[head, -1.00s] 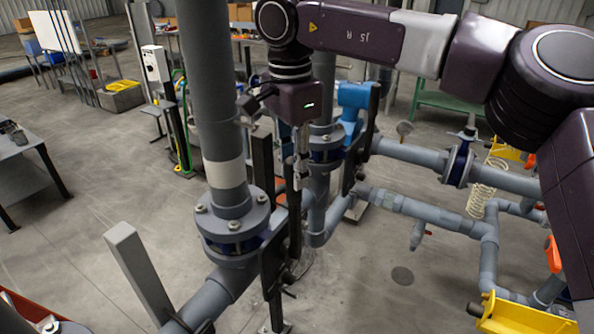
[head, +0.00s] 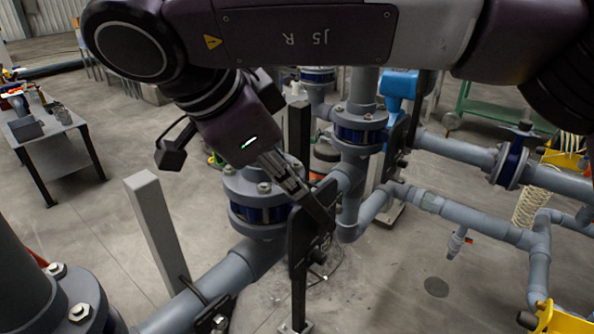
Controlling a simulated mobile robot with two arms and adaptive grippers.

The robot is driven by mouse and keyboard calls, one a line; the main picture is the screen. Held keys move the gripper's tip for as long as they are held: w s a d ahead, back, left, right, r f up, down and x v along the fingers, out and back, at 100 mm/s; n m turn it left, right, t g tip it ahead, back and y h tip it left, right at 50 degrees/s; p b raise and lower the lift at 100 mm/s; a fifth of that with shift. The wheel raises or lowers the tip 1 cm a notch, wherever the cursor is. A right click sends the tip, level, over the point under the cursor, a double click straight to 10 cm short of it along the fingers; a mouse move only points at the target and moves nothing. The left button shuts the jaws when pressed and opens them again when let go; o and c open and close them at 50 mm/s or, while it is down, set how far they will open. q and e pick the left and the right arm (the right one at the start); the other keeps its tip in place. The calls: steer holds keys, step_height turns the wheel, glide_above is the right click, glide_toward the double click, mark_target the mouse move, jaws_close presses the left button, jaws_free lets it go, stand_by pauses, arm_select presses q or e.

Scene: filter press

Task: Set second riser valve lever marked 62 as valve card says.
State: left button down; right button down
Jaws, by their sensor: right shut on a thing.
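My right gripper (head: 302,192) comes down from the upper left beside the riser flange with the blue valve body (head: 246,212). Its fingers are shut on a dark lever (head: 318,209) in front of the black upright plate (head: 299,245). The contact is small and partly covered by the fingers. No number can be read on the lever. The riser above this flange is hidden behind my right arm. No valve card can be made out. My left gripper is not in view.
Another flanged riser (head: 361,120) and a blue actuator (head: 399,88) stand behind to the right. A pale square post (head: 156,225) and a large flanged pipe (head: 78,314) stand at left. Grey pipes run right past a blue-bodied flange (head: 511,158). A grey table (head: 62,150) stands far left.

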steer(key=shift+s+a+f, duration=0.15)
steer(key=shift+s+f, duration=0.05)
steer(key=c, duration=1.7)
jaws_free()
steer(key=shift+o, duration=0.2)
steer(key=shift+r, duration=0.1)
steer(key=v, duration=1.2)
